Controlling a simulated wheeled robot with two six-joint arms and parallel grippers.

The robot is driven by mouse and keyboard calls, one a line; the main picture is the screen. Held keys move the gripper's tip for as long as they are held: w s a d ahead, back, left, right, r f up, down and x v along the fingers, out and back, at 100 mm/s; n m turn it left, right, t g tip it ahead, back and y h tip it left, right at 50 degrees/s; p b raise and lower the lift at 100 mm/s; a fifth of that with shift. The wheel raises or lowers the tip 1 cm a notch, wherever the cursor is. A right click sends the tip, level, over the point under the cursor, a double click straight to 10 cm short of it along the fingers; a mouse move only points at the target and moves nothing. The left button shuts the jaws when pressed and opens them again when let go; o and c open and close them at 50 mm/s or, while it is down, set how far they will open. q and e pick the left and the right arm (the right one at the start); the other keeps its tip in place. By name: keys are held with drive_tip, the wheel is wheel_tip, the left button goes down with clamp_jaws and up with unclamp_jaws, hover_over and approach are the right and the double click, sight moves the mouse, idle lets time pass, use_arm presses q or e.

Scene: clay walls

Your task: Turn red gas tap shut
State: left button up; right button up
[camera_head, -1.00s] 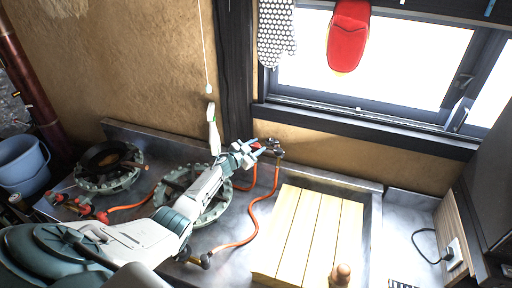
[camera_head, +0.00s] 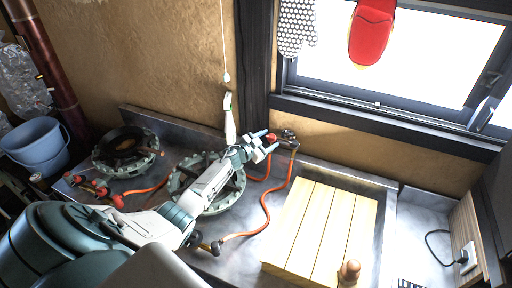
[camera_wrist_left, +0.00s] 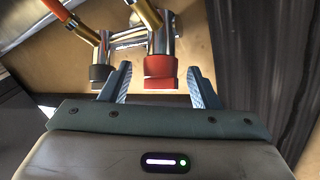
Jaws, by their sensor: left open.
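The red gas tap (camera_head: 271,137) is on the pipe fitting at the wall, under the window's left end. In the left wrist view its red knob (camera_wrist_left: 160,84) sits between my two fingers, with a visible gap on each side. My left gripper (camera_head: 267,146) is open at the tap, and its blue-grey fingers also show in the left wrist view (camera_wrist_left: 160,88). Beside the red knob, to its left there, is a dark tap knob (camera_wrist_left: 100,73) on the same chrome fitting. My right gripper is not in view.
An orange hose (camera_head: 266,210) runs from the fitting down across the counter. Burner rings (camera_head: 238,190) (camera_head: 97,160) stand at left. A slatted wooden board (camera_head: 312,230) lies to the right.

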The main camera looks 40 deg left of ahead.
use_arm(q)
drive_tip(key=s+a, duration=0.1)
drive_tip(key=s, duration=0.7)
drive_tip(key=shift+s+a+r+b, duration=0.2)
drive_tip(key=shift+r+b, duration=0.1)
drive_tip(key=shift+b, duration=0.1)
drive_tip(key=shift+f, duration=0.1)
